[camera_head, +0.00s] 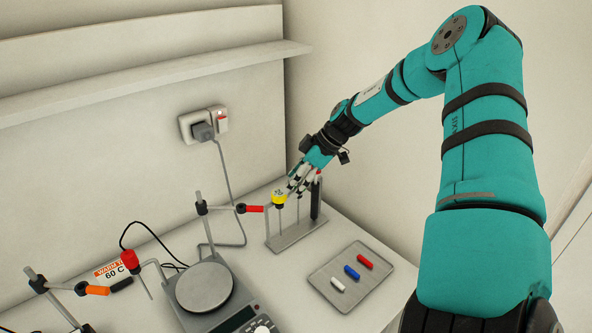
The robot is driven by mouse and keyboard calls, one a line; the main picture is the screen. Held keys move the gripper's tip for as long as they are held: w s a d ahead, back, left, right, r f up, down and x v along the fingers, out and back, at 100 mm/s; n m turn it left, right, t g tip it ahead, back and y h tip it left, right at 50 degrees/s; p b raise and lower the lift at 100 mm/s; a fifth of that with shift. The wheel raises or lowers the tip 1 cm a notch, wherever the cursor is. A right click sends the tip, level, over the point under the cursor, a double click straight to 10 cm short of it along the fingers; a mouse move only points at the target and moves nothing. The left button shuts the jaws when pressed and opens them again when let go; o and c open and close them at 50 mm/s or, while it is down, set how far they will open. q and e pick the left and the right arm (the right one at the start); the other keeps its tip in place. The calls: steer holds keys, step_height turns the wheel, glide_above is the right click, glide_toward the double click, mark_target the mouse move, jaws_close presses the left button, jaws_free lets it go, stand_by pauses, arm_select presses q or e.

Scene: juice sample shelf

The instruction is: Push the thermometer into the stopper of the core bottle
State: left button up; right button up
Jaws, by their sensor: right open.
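My right gripper (293,189) is open beside a yellow-topped piece (279,198) at the small metal rack (296,233). A thin rod runs down from the yellow piece, which may be a thermometer; the gripper partly covers the rack's upper part. I cannot tell whether the fingers touch the yellow piece. A dark upright cylinder (315,203) stands at the rack's right end. A red-topped probe (129,260) with a black cable hangs at a clamp on the left. I cannot make out a core bottle or its stopper. My left gripper is not in view.
A hotplate (205,287) with a clamp stand stands left of the rack. A tray (322,283) holds red, blue and white small bars. A "60 C" card (112,271) lies at left. A wall shelf (150,75) and plugged socket (203,125) are behind.

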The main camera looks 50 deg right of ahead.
mark_target(279, 196)
steer(key=b+x, duration=0.1)
steer(key=x, duration=0.1)
steer(key=b+x, duration=0.2)
steer(key=x, duration=0.1)
steer(key=shift+d+f, duration=0.15)
steer(key=shift+d, duration=0.05)
steer(key=shift+b+x, duration=1.05)
steer(key=shift+b, duration=0.1)
steer(key=shift+w+a, duration=0.1)
steer(key=shift+a, duration=0.05)
steer(key=shift+w, duration=0.1)
steer(key=c, duration=0.4)
jaws_close()
